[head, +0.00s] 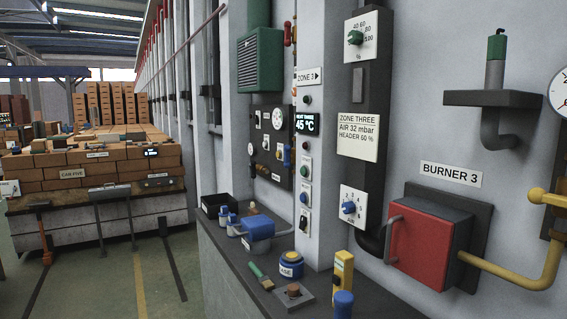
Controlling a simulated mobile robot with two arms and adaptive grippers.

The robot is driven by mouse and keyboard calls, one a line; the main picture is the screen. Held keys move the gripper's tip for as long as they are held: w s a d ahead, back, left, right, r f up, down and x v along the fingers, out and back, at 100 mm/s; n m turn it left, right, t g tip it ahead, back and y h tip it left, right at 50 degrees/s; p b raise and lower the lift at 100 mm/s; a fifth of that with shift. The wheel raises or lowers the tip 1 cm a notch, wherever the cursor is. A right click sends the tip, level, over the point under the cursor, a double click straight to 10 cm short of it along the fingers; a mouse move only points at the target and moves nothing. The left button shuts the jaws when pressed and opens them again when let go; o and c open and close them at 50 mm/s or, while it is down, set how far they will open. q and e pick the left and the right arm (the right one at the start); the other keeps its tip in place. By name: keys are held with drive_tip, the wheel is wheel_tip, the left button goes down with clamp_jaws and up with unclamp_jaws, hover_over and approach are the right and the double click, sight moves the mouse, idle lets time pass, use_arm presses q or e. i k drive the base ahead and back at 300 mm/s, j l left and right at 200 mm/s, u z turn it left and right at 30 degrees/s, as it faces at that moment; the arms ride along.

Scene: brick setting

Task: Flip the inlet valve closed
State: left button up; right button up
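No part is labelled as the inlet valve. The likeliest match is a yellow fitting with a rounded knob (537,196) at the right edge of the head view, beside the yellow pipe (515,280). The fitting is cut off by the frame, so I cannot tell whether it is open or closed. The pipe runs to the red burner box (431,245), under the "BURNER 3" sign (451,175). Neither of my grippers is in view.
A dark ledge (228,262) below the wall holds a blue device (258,228), a blue-and-yellow tin (290,264), a green-handled brush (258,272) and a yellow block (343,270). A dark shelf (490,99) juts from the wall. Brick stacks (95,160) stand left beyond open floor.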

sight(287, 148)
drive_tip(key=i+j, duration=0.55)
drive_tip(key=j, duration=0.2)
drive_tip(key=i+j+u, duration=0.1)
drive_tip(key=i+j, duration=0.45)
drive_tip(key=j, duration=0.25)
drive_tip(key=i+j, duration=0.6)
drive_tip(key=j, duration=0.15)
drive_tip(key=u, duration=0.05)
